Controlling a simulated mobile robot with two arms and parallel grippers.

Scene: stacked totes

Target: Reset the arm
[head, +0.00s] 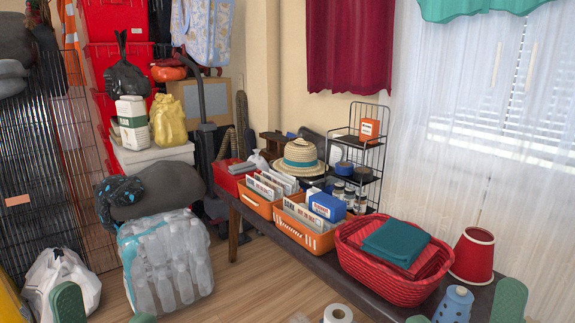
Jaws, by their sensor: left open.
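My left gripper (105,311) shows at the bottom left edge as two green fingertips set well apart. It is open and empty, in front of the white plastic bag and the pack of clear bottles. My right gripper (462,310) shows at the bottom right as two green fingertips, also apart; only the top of its left finger is in frame. A blue cone with holes (453,305) appears between these fingertips in the picture; I cannot tell whether it is touched. The rest of both arms is out of view.
A dark bench holds a red basket (365,275) with a teal cloth, orange crates (288,233) and a red lampshade (473,256). A bottle pack (165,262) and white bag (62,283) stand at left. Wooden floor (262,278) is clear between pack and bench.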

